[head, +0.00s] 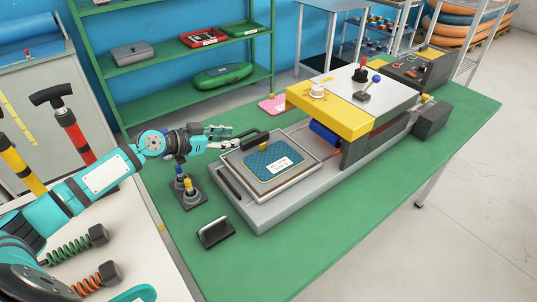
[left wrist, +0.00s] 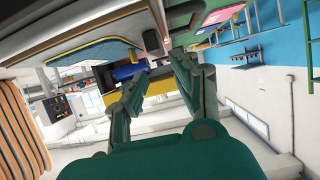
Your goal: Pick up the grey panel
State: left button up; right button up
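A grey panel (head: 236,160) with a blue textured patch (head: 265,155) and a white label lies flat in the metal-framed tray (head: 232,182) of the press. The panel's blue and yellow-edged side also shows in the left wrist view (left wrist: 85,50). My left gripper (head: 235,138) is at the tray's far left corner, close to a dark handle-like bar (head: 255,137). Its two fingers (left wrist: 163,68) are apart in the left wrist view, with nothing clearly held between them. Whether a finger touches the panel or tray cannot be told. My right gripper is not in view.
The press with its yellow front (head: 330,108) stands just right of the tray on the green table (head: 330,245). A stand with knobs (head: 187,190) and a small dark block (head: 215,232) sit left of the tray. A green shelf (head: 180,60) stands behind. The table's front right is clear.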

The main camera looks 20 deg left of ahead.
aim_at(255, 137)
pick_arm(q)
jog(key=x, duration=0.2)
jog(key=shift+w+d, duration=0.15)
jog(key=shift+w, duration=0.2)
jog(key=shift+w+d+f+p, duration=0.1)
jog(key=shift+w+d+p, duration=0.15)
jog(key=shift+p, duration=0.3)
jog(key=p+x, duration=0.1)
jog(key=x, duration=0.2)
jog(key=shift+w+d+f, duration=0.15)
jog(key=shift+w+d, duration=0.05)
jog(key=shift+w+d+f, duration=0.2)
jog(key=shift+w+f, duration=0.1)
jog(key=shift+w, duration=0.05)
jog(key=shift+s, duration=0.1)
grip_shut()
